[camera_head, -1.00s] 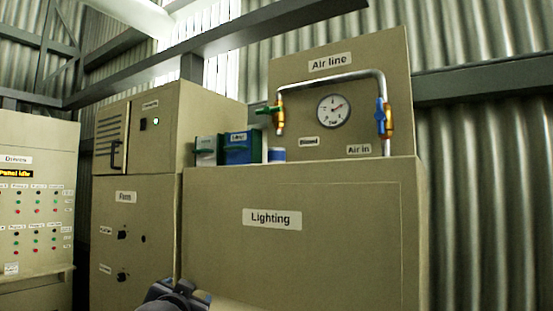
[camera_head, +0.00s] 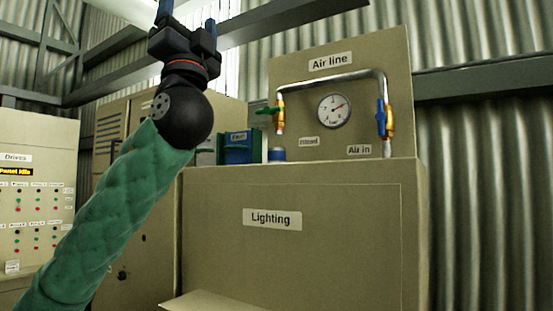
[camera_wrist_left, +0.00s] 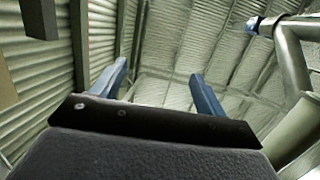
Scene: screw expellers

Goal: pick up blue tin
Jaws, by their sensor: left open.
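A blue box-shaped tin (camera_head: 238,147) with a label and green edges stands on top of the Lighting cabinet (camera_head: 300,235), near its left end. A small round can (camera_head: 277,154), blue with a pale band, stands to its right. My left gripper (camera_head: 187,16) is raised above and left of both, pointing up at the top edge of the head view. In the left wrist view its two blue fingers (camera_wrist_left: 158,88) are apart with nothing between them, only roof behind. My right gripper is not in view.
A pale box (camera_head: 206,151), partly hidden by my arm, stands left of the blue tin. Behind are the Air line panel with its pipe (camera_head: 330,79), gauge (camera_head: 334,111) and valves. A grey beam (camera_head: 275,28) crosses above. The cabinet top's right part looks clear.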

